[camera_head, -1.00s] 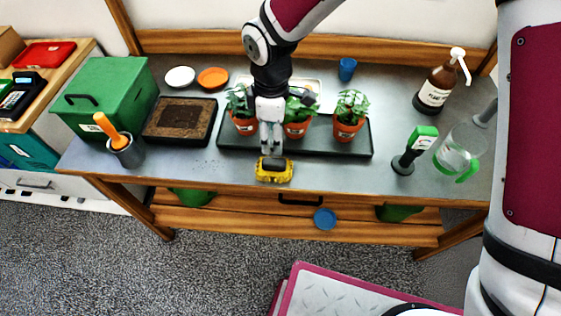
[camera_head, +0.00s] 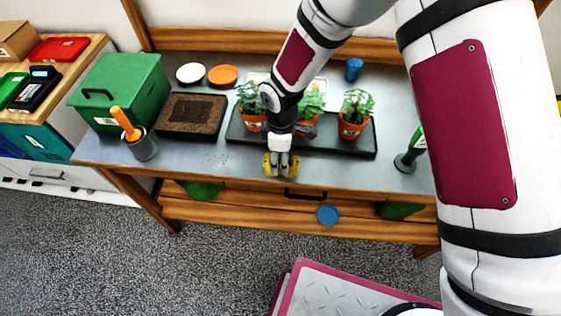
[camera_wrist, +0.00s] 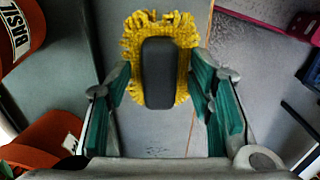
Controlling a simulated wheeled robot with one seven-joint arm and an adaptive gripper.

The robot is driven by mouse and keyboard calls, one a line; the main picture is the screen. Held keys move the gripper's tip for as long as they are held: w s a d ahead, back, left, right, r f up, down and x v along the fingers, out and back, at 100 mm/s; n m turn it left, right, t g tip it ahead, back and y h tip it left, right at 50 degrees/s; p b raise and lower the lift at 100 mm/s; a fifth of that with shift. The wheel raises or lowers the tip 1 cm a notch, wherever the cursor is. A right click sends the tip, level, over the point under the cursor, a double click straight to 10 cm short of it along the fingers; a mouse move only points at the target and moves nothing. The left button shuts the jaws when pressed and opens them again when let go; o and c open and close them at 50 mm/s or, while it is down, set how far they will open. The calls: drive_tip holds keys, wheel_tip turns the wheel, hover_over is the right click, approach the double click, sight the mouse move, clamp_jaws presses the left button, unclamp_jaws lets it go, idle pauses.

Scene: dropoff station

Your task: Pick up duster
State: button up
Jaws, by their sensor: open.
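The duster has a yellow fringed edge and a dark grey block on top. In the head view the duster (camera_head: 267,168) lies at the front edge of the table, mostly hidden behind my gripper (camera_head: 281,168). In the wrist view the duster (camera_wrist: 187,32) is at the top middle, with its dark block pointing lengthwise between the fingers. My gripper (camera_wrist: 163,105) is open, with one green-padded finger on each side of the duster. Whether the fingers touch the fringe cannot be told.
Potted plants stand in a black tray (camera_head: 330,150) just behind my gripper. A soil tray (camera_head: 192,117), a cup with an orange-handled tool (camera_head: 142,147) and a green box (camera_head: 122,85) are to the left. The table front between cup and gripper is clear.

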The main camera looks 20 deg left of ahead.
drive_tip(key=shift+c, duration=0.3)
clamp_jaws()
drive_tip(key=shift+r, duration=0.45)
wheel_tip(320, 180, up, 3)
drive_tip(key=shift+f+b, duration=0.1)
drive_tip(key=shift+b, duration=0.5)
drive_tip(key=s+d, duration=0.3)
drive_tip(key=s, duration=0.4)
drive_tip(key=s+d+r+b, duration=0.1)
drive_tip(key=s+d, duration=0.2)
drive_tip(key=s, duration=0.4)
drive_tip(key=shift+s+d+r, duration=0.2)
drive_tip(key=shift+s+d, duration=0.05)
drive_tip(key=shift+s, duration=0.1)
